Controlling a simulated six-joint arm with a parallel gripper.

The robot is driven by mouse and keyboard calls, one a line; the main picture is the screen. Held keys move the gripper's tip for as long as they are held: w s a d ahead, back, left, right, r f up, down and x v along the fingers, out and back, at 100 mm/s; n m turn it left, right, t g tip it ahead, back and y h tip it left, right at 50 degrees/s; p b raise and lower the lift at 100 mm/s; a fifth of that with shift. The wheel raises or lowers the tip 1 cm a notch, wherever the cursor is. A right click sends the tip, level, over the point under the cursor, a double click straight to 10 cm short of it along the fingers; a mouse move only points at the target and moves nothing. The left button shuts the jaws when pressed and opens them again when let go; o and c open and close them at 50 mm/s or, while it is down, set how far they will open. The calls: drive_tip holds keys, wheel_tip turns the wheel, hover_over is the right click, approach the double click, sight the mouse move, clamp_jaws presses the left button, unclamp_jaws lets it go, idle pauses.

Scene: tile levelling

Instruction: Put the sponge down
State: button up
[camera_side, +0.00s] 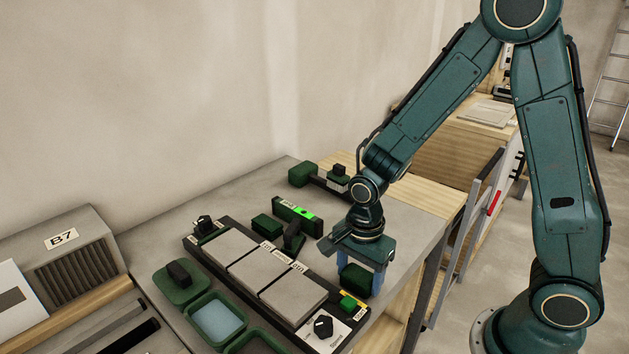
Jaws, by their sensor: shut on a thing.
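My gripper (361,275) points down over the right end of the dark tile rack, its blue fingers on either side of a dark green block. The gripper is shut on this block, which I take to be the sponge (354,281). The upper part of the sponge is hidden by the gripper body.
Grey tiles (232,246) lie in the dark rack (281,313). A spirit level (297,211) and another dark green block (266,225) lie behind it. A water tray (218,320) and a handled green pad (180,284) are in front. A mallet (303,174) lies at the back.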

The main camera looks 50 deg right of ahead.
sight(360, 273)
drive_tip(key=shift+f, duration=0.2)
drive_tip(key=o, duration=1)
drive_tip(key=shift+r, duration=0.2)
drive_tip(key=shift+r, duration=6)
drive_tip(key=shift+r, duration=0.1)
